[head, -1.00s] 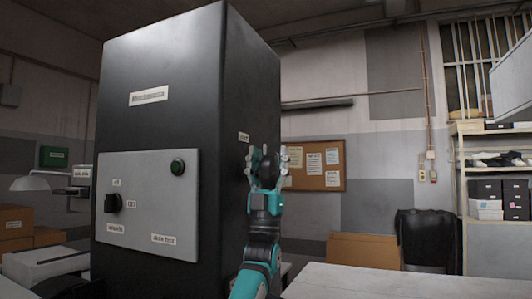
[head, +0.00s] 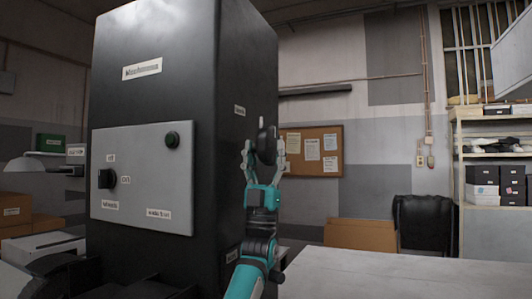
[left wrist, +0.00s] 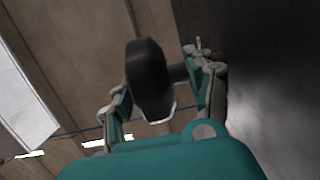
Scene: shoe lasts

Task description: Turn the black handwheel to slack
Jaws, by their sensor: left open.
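The black handwheel (head: 266,140) sticks out from the right side of the tall dark cabinet (head: 210,60). In the left wrist view the handwheel (left wrist: 148,80) shows nearly edge-on, on a short shaft running to the cabinet side. My left gripper (head: 264,158) is open, with its fingers on either side of the wheel's lower part. In the left wrist view the open fingers (left wrist: 158,85) flank the wheel. I cannot tell whether either finger touches it. A small label (head: 239,110) on the cabinet side is too small to read. My right gripper is not in view.
A pale worktop (head: 380,280) spans the lower right. A dark chair (head: 424,225) and shelves (head: 490,155) stand behind it.

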